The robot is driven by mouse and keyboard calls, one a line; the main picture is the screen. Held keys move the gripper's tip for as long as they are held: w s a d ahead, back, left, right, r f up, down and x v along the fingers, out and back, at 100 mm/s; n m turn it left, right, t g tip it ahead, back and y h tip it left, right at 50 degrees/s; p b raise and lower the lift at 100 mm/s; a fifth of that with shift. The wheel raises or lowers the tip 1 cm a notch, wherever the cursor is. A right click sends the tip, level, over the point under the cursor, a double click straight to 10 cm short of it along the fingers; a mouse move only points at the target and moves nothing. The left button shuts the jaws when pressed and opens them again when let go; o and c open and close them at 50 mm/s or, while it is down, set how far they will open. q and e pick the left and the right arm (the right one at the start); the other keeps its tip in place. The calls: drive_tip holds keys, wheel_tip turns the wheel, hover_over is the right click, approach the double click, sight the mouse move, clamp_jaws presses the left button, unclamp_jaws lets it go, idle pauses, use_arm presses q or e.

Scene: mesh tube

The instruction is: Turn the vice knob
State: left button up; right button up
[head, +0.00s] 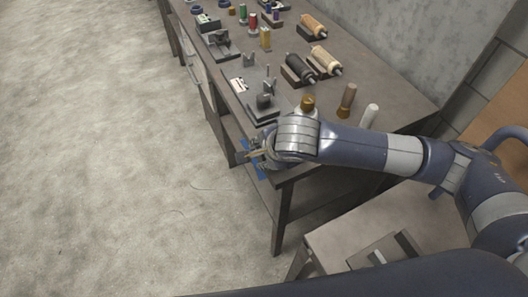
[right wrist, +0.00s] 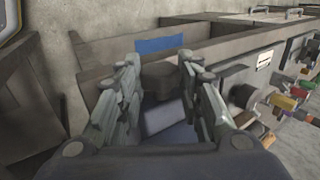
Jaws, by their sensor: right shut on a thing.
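My right gripper (head: 255,153) reaches over the bench's near corner, at its front edge. In the right wrist view its two fingers (right wrist: 158,64) are closed in on a dark grey, blocky knob (right wrist: 161,80), which I take to be the vice knob. The knob is hidden in the head view by the gripper and wrist. The rest of the vice cannot be made out clearly. My left gripper is not in view.
The bench (head: 228,92) carries a grey fixture plate with posts (head: 262,108), dark and tan rollers (head: 299,69), several coloured spools (head: 265,38) and a brown peg (head: 347,97). A wall stands behind it. The floor (head: 110,150) on the left is clear.

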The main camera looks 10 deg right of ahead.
drive_tip(key=o, duration=1.1)
drive_tip(key=shift+c, duration=0.2)
drive_tip(key=v, duration=1.2)
